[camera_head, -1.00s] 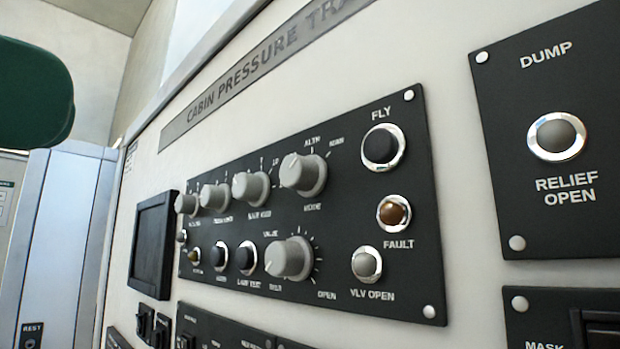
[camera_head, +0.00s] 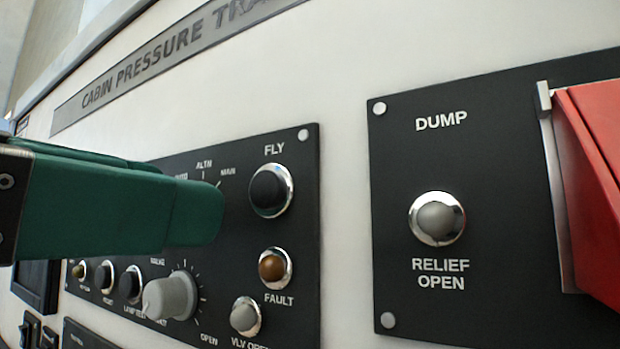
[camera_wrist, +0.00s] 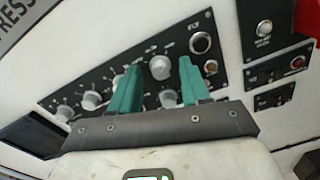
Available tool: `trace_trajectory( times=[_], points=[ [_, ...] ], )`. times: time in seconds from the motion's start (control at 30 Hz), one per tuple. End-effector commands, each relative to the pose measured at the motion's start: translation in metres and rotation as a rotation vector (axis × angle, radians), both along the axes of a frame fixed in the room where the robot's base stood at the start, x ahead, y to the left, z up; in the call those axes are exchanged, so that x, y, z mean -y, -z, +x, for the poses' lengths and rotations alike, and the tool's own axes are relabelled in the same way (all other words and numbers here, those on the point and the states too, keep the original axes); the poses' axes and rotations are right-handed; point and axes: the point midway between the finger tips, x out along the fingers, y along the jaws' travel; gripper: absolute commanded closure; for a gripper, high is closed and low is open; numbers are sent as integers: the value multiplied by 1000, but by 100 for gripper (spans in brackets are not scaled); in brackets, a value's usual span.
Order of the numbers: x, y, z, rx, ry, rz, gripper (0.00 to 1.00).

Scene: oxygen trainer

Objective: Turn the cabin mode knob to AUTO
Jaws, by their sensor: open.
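The cabin mode knob is hidden behind my green gripper fingers (camera_head: 205,212) in the head view. Only its ALTN and MAN labels and part of another label show above the fingers. In the wrist view, the grey mode knob (camera_wrist: 160,67) on the black panel (camera_wrist: 222,78) shows beyond the gap between my two green fingers (camera_wrist: 159,64). My gripper is open, with the fingers apart on either side of the knob as seen from the wrist. Whether they touch the knob cannot be told. The knob's pointer direction is too small to read.
The grey valve knob (camera_head: 172,296) lies below my fingers. The FLY button (camera_head: 271,190) and the amber FAULT light (camera_head: 274,267) are to their right. The DUMP panel (camera_head: 400,180) has a red guard (camera_head: 595,180). Other knobs (camera_wrist: 90,100) lie left of the mode knob.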

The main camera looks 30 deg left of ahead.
Motion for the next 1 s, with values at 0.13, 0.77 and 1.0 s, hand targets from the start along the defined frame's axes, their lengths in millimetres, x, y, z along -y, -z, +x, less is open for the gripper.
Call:
trace_trajectory(
  times=[0.13,0.77,1.0],
  points=[
    [0,0,0,0,0,0,53],
    [0,0,0,0,0,-1,100],
    [0,1,0,-2,0,-14,100]
  ],
)
